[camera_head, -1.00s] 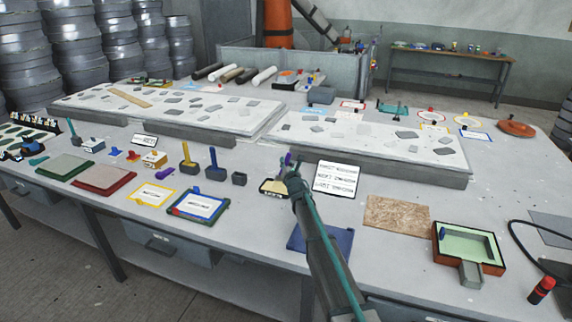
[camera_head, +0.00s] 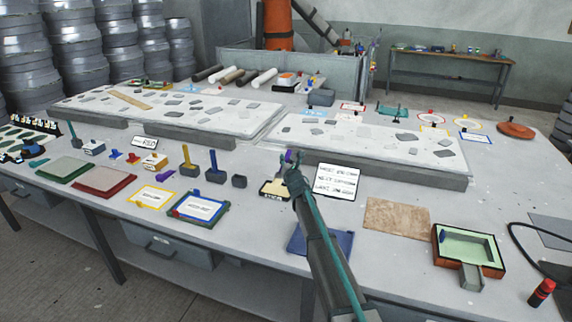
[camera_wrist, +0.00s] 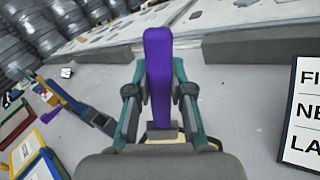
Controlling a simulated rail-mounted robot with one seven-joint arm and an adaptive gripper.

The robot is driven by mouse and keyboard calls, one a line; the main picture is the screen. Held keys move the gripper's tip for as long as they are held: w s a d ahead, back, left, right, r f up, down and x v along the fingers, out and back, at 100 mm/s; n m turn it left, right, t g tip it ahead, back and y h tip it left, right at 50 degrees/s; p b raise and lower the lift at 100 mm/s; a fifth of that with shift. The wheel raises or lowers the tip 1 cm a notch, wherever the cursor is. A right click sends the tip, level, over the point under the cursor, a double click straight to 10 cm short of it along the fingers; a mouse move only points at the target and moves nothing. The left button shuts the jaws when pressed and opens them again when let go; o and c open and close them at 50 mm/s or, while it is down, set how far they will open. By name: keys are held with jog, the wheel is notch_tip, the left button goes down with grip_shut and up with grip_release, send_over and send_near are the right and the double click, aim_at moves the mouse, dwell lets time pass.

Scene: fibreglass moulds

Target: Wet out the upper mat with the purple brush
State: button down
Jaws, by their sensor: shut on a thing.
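My gripper (camera_head: 292,172) is shut on the purple brush (camera_wrist: 158,70), over the middle of the table. In the wrist view the purple handle stands upright between the two teal fingers (camera_wrist: 158,95); the bristle end is hidden. In the head view only a little of the purple brush (camera_head: 288,156) shows. Just left of and below the gripper is a small dark-rimmed tray (camera_head: 275,189) with a cream inside. I cannot tell whether the brush touches it. Two flat mats, one green-edged (camera_head: 66,168) and one red-edged (camera_head: 106,180), lie at the left; which mat is the upper one is unclear.
A white printed card (camera_head: 337,181) stands right of my gripper. A blue plate (camera_head: 325,241) lies partly behind my arm. Yellow (camera_head: 187,160) and blue (camera_head: 214,170) handled tools stand left. A chipboard piece (camera_head: 397,216) and a green-lined mould (camera_head: 468,244) lie right.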

jog(key=shift+r+p, duration=0.7)
jog(key=shift+r, duration=1.4)
